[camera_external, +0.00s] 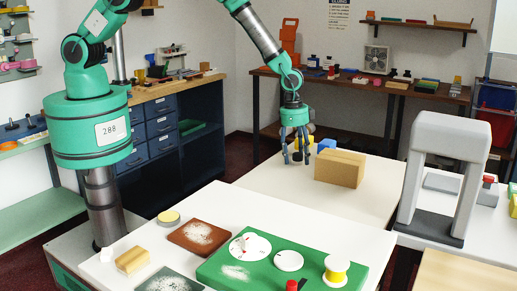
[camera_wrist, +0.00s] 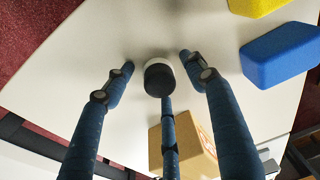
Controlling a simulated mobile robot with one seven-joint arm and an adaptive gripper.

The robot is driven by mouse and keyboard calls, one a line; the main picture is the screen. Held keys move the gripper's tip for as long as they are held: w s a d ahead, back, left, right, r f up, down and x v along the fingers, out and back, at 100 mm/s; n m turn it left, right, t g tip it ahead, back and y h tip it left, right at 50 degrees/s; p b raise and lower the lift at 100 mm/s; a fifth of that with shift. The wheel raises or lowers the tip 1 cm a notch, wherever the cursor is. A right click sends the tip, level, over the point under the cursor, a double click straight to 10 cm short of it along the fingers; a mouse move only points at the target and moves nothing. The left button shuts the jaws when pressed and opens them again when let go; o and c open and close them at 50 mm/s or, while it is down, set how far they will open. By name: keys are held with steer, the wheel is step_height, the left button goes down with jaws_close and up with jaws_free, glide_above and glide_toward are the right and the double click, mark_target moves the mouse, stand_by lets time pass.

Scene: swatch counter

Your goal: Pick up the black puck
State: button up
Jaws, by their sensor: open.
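In the wrist view the black puck (camera_wrist: 159,82) stands on the white table, with a pale band along its far side. My gripper (camera_wrist: 158,68) is open around it: one finger is to the left, one to the right, and the third comes from below in the picture. Gaps show between the puck and the two side fingers; whether the third finger touches it I cannot tell. In the external view my gripper (camera_external: 297,160) is low over the far white table, fingers pointing down. The fingers largely hide the puck there.
A tan box (camera_external: 340,168) stands close to the right of my gripper; it also shows in the wrist view (camera_wrist: 196,145). A blue block (camera_wrist: 282,54) and a yellow block (camera_wrist: 258,5) lie nearby. A grey arch (camera_external: 410,180) stands farther right. The tabletop (camera_external: 350,205) in front is clear.

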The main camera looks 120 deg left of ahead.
mark_target(299, 154)
steer(key=c, duration=1.1)
steer(key=shift+c, duration=0.2)
steer(key=shift+r, duration=0.7)
steer(key=shift+c, duration=0.5)
step_height(299, 154, up, 2)
steer(key=shift+r, duration=0.1)
steer(key=s+d, duration=0.3)
steer(key=s, duration=0.4)
steer(key=s+d+r, duration=0.1)
steer(key=s+d, duration=0.2)
steer(key=s, duration=0.4)
steer(key=shift+s+d+r, duration=0.2)
steer(key=shift+s, duration=0.15)
